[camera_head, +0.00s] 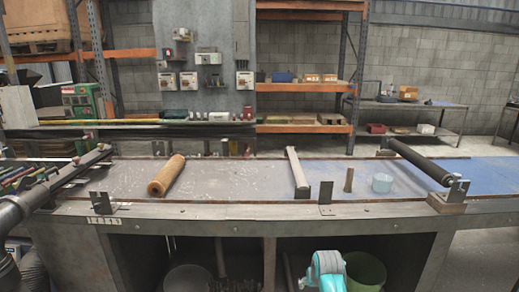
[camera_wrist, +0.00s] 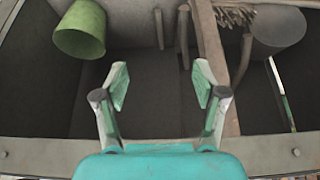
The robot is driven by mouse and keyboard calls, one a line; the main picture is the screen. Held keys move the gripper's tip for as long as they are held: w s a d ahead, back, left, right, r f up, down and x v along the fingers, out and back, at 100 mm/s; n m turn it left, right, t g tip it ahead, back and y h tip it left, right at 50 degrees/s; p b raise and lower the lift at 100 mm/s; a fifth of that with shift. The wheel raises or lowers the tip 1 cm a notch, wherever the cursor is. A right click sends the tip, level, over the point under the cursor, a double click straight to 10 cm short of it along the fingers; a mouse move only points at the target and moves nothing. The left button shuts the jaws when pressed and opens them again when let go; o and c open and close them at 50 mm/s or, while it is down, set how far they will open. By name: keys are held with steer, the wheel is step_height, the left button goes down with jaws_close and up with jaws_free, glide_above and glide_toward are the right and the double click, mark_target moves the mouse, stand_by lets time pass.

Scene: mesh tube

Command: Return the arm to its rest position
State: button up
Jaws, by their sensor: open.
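My gripper (camera_wrist: 160,86) is open in the wrist view, with its two fingers spread apart and nothing between them. Beyond the fingers is the dark space under the workbench. In the head view the teal part of my arm (camera_head: 325,268) shows at the bottom, in front of the workbench (camera_head: 240,212) and below its top. The fingertips cannot be made out there.
A green bucket (camera_wrist: 80,28) and a grey bucket (camera_wrist: 278,32) are under the bench; the green bucket also shows in the head view (camera_head: 366,272).

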steer(key=s+f+t, duration=0.2)
steer(key=s+f, duration=1.1)
steer(key=s, duration=0.2)
steer(key=s+f+t, duration=0.2)
steer(key=s+t, duration=0.1)
steer(key=s, duration=1.7)
steer(key=s+r+t, duration=0.1)
steer(key=s+r, duration=0.3)
steer(key=s, duration=0.4)
steer(key=s+r+t, duration=0.1)
steer(key=s+r, duration=0.2)
steer(key=s, duration=0.5)
steer(key=s+r+t, duration=0.1)
steer(key=s+r, duration=0.5)
steer(key=r, duration=0.3)
steer(key=s+r+t, duration=0.1)
steer(key=s+r, duration=0.5)
steer(key=r, duration=0.3)
steer(key=shift+s, duration=0.1)
